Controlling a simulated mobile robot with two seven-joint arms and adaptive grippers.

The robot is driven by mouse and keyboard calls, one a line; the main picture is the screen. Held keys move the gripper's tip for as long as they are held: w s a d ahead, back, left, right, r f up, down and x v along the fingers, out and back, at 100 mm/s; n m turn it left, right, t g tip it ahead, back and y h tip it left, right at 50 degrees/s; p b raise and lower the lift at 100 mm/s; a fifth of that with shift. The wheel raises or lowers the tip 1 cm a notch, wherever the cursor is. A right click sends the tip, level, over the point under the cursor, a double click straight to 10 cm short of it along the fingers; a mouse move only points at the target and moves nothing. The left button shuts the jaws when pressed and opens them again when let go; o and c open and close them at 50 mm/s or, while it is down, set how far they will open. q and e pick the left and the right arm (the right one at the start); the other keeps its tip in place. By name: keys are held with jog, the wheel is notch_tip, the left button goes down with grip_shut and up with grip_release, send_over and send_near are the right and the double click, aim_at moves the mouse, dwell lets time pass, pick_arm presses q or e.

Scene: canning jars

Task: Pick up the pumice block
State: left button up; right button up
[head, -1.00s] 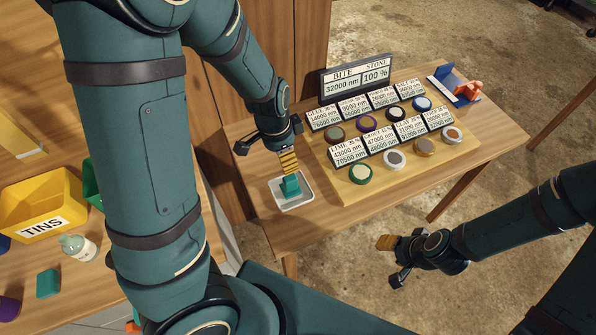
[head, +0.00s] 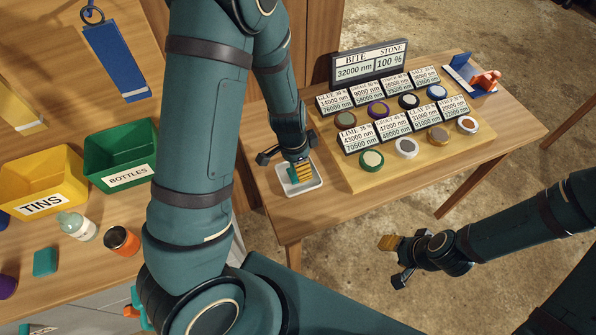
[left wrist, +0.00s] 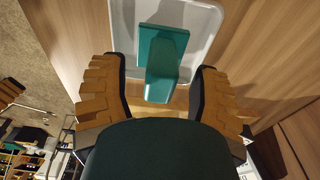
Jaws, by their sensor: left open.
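A teal block (head: 293,178) with a wide flat part and a narrower part sits in a small white tray (head: 314,187); I take it as the pumice block. My left gripper (head: 300,172) is low over the tray and hides most of the block in the head view. In the left wrist view my left gripper (left wrist: 158,70) is open, with one finger on each side of the teal block (left wrist: 163,50) and gaps between. The white tray (left wrist: 208,30) lies behind it. My right gripper (head: 392,262) is away from the table over the floor; its opening is unclear.
A board (head: 377,185) with labels and several round-lidded jars stands right of the tray, with a "BITE STONE" sign (head: 369,65) behind. A blue-and-orange item (head: 470,76) sits at the far corner. Yellow TINS (head: 40,185) and green BOTTLES (head: 120,155) bins stand left.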

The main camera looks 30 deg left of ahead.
pick_arm(q)
jog(key=shift+f, duration=0.5)
grip_shut()
jog(key=shift+r, duration=0.15)
